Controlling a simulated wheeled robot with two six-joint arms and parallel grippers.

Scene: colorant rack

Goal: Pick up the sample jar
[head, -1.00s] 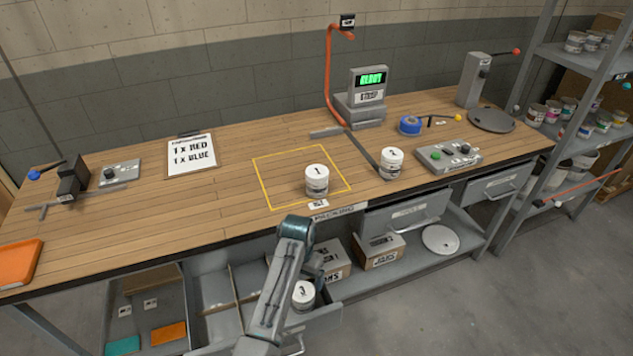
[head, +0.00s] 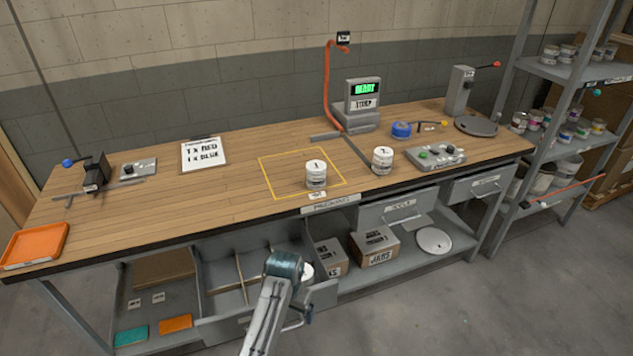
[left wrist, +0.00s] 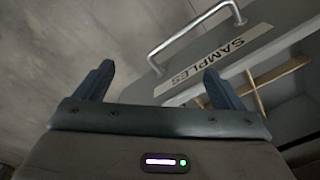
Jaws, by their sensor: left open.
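A white-lidded jar (head: 307,271), which looks like the sample jar, stands in the open drawer under the bench. My left arm hides most of it in the head view. My left gripper (left wrist: 157,82) is open and empty, with its two fingers spread in the left wrist view. It is close to the open drawer's front, which bears a SAMPLES label (left wrist: 214,55) and a metal handle (left wrist: 190,32). No jar shows between the fingers. My right gripper is not in view.
A jar marked 1 (head: 316,175) stands in the yellow square on the bench (head: 130,205), and another jar (head: 382,161) stands to its right. An orange tray (head: 35,245) lies at the bench's left.

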